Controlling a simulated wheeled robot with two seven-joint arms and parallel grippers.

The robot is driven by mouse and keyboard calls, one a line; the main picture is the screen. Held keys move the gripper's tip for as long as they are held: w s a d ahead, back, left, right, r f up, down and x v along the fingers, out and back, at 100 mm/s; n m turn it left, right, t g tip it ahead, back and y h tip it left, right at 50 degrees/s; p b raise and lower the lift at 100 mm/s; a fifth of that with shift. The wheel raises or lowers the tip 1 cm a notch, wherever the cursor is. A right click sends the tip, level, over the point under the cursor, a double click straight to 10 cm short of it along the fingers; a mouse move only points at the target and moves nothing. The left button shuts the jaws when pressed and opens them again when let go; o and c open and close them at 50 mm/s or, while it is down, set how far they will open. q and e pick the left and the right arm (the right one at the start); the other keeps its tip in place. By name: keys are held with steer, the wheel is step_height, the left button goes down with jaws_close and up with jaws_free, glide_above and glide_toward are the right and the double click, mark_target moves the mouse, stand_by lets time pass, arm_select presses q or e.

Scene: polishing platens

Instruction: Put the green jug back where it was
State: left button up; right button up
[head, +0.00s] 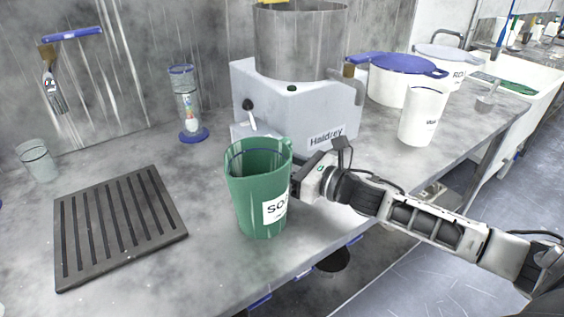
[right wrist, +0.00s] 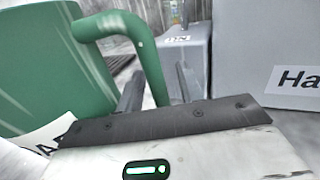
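The green jug (head: 247,202) stands upright on the grey counter close to its front edge, with a white label starting "SO" facing the front right. Its handle is on its right side and shows in the right wrist view (right wrist: 147,57). My right gripper (head: 296,184) is at the handle side of the jug. In the right wrist view the two dark fingers (right wrist: 158,88) stand apart, with the lower part of the handle between them and a gap visible beside the right finger. My left gripper is not in view.
A dark slotted rack (head: 120,225) lies left of the jug. A grey "Haldrey" machine (head: 290,112) stands behind. A glass (head: 36,160), a blue-based cylinder (head: 187,105), a white jug (head: 423,115) and a blue-lidded pot (head: 400,80) stand around. Counter between rack and jug is clear.

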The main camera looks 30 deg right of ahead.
steer(key=shift+s, duration=0.1)
steer(key=v, duration=1.2)
steer(key=shift+r+b, duration=0.1)
steer(key=shift+b, duration=0.25)
